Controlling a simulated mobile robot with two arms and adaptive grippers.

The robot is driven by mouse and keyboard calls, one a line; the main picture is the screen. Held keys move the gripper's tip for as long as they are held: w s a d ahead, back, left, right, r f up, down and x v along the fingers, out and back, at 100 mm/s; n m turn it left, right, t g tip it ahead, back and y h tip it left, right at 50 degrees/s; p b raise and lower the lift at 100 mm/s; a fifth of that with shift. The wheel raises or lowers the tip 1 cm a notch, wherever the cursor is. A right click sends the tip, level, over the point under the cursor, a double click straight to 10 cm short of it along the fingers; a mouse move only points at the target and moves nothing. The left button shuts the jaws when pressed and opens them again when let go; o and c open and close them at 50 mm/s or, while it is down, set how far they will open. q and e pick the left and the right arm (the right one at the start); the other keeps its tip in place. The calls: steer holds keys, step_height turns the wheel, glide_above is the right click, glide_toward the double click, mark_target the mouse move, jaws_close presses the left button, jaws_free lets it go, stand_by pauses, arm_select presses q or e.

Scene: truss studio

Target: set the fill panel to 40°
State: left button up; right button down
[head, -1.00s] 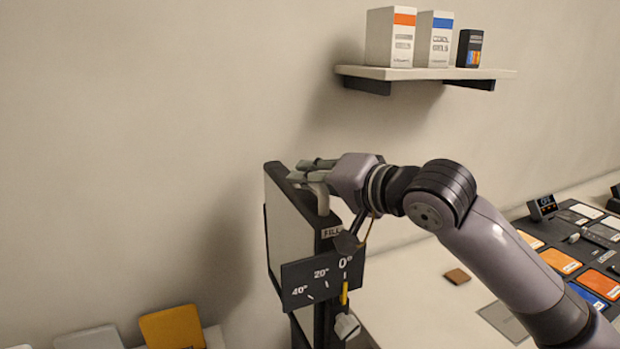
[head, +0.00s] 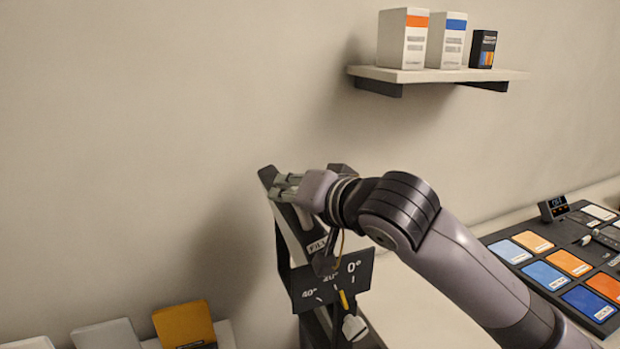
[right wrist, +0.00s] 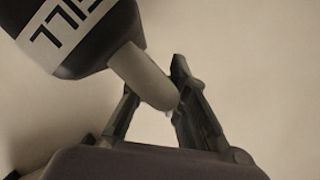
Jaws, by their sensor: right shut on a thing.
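In the right wrist view, this rounded grip (right wrist: 145,78) lies between the fingers. Below is the dark scale plate (head: 362,272) marked 0°, 20° and 40°. The yellow pointer (head: 344,300) is near the 20° tick, clear of the 40° mark. My left gripper is out of view.
A wall shelf (head: 440,75) holding two white boxes and a small dark one is above my arm. A control board (head: 530,283) with coloured pads lies at the right. A yellow pad (head: 184,324) and pale pads stand at the lower left. The wall left of the panel is bare.

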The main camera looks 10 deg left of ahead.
steer(key=s+a+f+n+h, duration=0.1)
steer(key=s+a+f+n, duration=0.1)
steer(key=s+a, duration=0.1)
steer(key=shift+a+f+n, duration=0.3)
steer(key=shift+a+f, duration=0.1)
steer(key=shift+a, duration=0.45)
steer(key=c, duration=1.8)
jaws_free()
steer(key=shift+c, duration=0.2)
steer(key=shift+t, duration=0.3)
steer(key=v, duration=1.2)
steer(key=shift+r, duration=0.2)
